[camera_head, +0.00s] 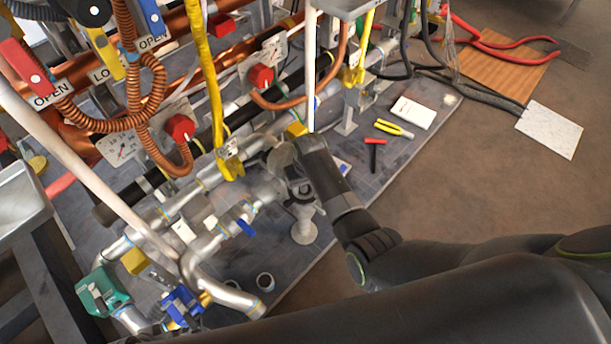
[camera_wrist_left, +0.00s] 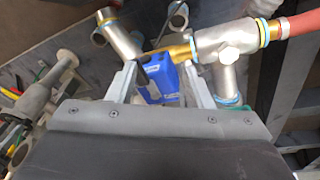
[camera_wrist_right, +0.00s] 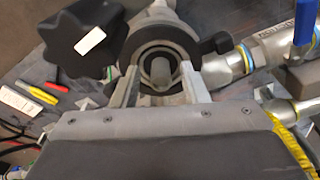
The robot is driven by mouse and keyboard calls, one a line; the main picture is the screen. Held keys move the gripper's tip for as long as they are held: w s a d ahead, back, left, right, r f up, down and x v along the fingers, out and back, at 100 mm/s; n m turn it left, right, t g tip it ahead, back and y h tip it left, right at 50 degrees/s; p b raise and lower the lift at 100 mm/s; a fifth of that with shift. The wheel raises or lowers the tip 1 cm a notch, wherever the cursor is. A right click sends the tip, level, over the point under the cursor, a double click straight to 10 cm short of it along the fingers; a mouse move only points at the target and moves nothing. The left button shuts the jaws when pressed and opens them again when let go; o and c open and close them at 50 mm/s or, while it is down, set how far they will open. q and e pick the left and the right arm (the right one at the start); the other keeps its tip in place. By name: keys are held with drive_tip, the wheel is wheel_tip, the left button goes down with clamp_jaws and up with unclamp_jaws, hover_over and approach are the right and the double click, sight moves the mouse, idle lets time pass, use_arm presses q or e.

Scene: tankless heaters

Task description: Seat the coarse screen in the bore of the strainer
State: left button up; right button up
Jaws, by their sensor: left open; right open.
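In the right wrist view, a round fitting with a dark collar (camera_wrist_right: 133,48), apparently the strainer, opens toward the camera. A grey ring with a short rounded piece (camera_wrist_right: 160,70) shows inside its bore; I cannot tell whether this is the coarse screen or how deep it sits. My right gripper (camera_wrist_right: 160,82) is open, its fingers on either side of the bore. In the head view the right gripper (camera_head: 283,160) is at the pipework and hides much of the fitting. My left gripper (camera_wrist_left: 160,80) is open, with a blue block (camera_wrist_left: 163,84) showing between its fingers.
A black lobed knob (camera_wrist_right: 88,42) stands left of the bore. Silver pipes with a blue-handled valve (camera_head: 245,227) run alongside. Yellow-handled pliers (camera_head: 394,128) and a red-handled tool (camera_head: 375,152) lie on the mat. Open floor (camera_head: 440,200) is at the right.

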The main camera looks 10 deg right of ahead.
drive_tip(key=r, duration=0.1)
drive_tip(key=r+p, duration=0.1)
drive_tip(key=r, duration=0.1)
drive_tip(key=r+p, duration=0.1)
drive_tip(key=r, duration=0.1)
drive_tip(key=shift+s+r, duration=0.25)
wheel_tip(320, 180, up, 5)
drive_tip(key=p, duration=0.2)
hover_over(305, 192)
use_arm(q)
wheel_tip(305, 192, down, 8)
drive_tip(key=s+a+g+y, duration=0.1)
drive_tip(key=s+a, duration=0.1)
drive_tip(key=shift+s+f, duration=0.15)
drive_tip(key=shift+s, duration=0.1)
use_arm(e)
drive_tip(key=shift+s+d+r, duration=0.15)
drive_tip(key=shift+s+r, duration=0.35)
drive_tip(key=shift+r, duration=0.1)
